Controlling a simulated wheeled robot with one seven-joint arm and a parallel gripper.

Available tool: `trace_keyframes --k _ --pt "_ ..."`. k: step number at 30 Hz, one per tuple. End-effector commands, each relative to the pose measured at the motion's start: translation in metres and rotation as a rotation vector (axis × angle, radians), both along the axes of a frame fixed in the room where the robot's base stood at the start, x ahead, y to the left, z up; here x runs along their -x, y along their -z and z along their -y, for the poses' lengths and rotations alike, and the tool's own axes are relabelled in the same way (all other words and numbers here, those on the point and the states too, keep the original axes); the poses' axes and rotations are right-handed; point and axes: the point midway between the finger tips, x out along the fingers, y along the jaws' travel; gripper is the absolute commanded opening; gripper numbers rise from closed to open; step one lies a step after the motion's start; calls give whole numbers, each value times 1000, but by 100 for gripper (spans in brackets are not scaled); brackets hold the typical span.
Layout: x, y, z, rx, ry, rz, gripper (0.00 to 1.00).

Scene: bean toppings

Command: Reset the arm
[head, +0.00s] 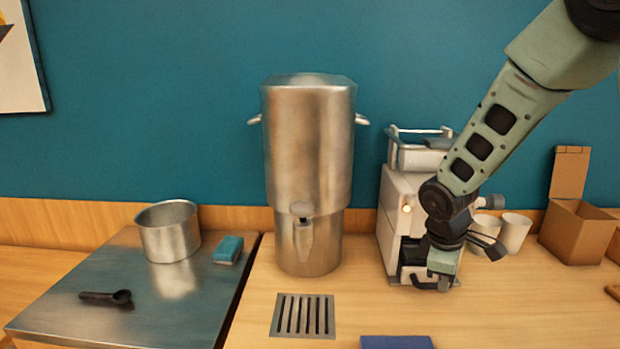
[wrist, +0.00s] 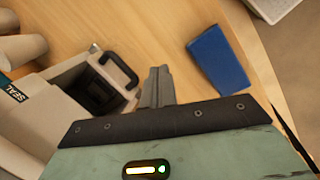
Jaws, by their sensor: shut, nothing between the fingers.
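My gripper (head: 440,281) hangs from my green arm at the right of the head view, pointing down in front of the white machine (head: 392,208). In the wrist view my gripper (wrist: 157,75) shows its two fingers together, with nothing between them. The machine's open dark bay and handle (wrist: 120,70) lie just left of the fingers there. In the head view the gripper overlaps the machine's lower front; I cannot tell whether they touch.
A steel urn (head: 308,170) stands left of the machine, behind a drain grate (head: 303,315). A blue item (wrist: 218,58) lies on the wooden counter. Cups (head: 514,232) and a cardboard box (head: 577,232) stand right. A pot (head: 168,232), sponge (head: 228,250) and black scoop (head: 106,297) are left.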

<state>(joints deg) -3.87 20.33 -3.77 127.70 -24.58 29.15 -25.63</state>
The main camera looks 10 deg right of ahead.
Motion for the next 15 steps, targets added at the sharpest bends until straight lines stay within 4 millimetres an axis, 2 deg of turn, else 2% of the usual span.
trace_keyframes --k 1,3,5,6,10,12,15 --pt "14 -11 -36 -44 6 11 0" --pt "37 -22 -81 -102 30 14 0" --pt "61 -32 -116 -148 49 10 0" --pt "80 -37 -137 -176 62 3 0" --pt "144 -52 -188 -240 96 -26 0" --pt "174 -57 -205 -261 113 -43 0" --pt "207 -60 -218 -276 134 -63 0"
